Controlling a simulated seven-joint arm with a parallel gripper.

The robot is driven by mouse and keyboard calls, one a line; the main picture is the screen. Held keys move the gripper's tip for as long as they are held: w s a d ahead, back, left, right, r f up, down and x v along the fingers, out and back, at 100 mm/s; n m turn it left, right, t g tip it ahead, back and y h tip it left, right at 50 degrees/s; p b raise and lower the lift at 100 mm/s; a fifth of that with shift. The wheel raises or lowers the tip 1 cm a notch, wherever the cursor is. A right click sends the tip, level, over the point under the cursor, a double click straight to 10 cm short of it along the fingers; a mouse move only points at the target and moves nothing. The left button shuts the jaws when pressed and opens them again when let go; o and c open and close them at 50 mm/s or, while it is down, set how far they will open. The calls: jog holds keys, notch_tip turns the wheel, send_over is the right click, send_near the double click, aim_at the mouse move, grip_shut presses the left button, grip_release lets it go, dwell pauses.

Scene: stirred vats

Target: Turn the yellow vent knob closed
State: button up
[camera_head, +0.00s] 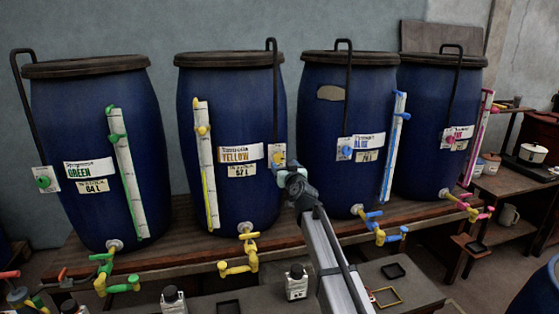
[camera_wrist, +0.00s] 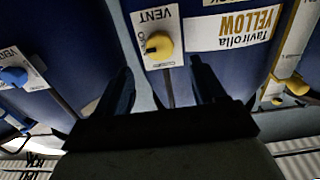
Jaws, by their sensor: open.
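The yellow vent knob (camera_wrist: 159,46) sits on a white plate marked VENT (camera_wrist: 156,18) on the blue vat labelled YELLOW (camera_head: 232,110). In the head view the knob (camera_head: 278,157) shows just above the end of my arm. A dark mark on the knob points left in the wrist view, toward small lettering that starts with O; other small lettering lies below the knob. My gripper (camera_wrist: 161,66) is open and empty. Its two dark fingers stand apart on either side below the knob in the wrist view and do not appear to touch it.
A blue vent knob (camera_wrist: 14,77) is on the neighbouring vat. Green (camera_head: 90,150) and pink-marked (camera_head: 440,110) vats stand at the ends of the wooden bench. A yellow tap (camera_head: 240,255) sticks out below the yellow vat. A black stirring rod (camera_head: 274,90) runs down to the vent plate.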

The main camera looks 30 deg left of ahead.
aim_at(279, 158)
jog(key=x, duration=0.7)
jog(key=shift+w+a+f, duration=0.1)
jog(key=c, duration=1.1)
jog(key=shift+o, duration=0.2)
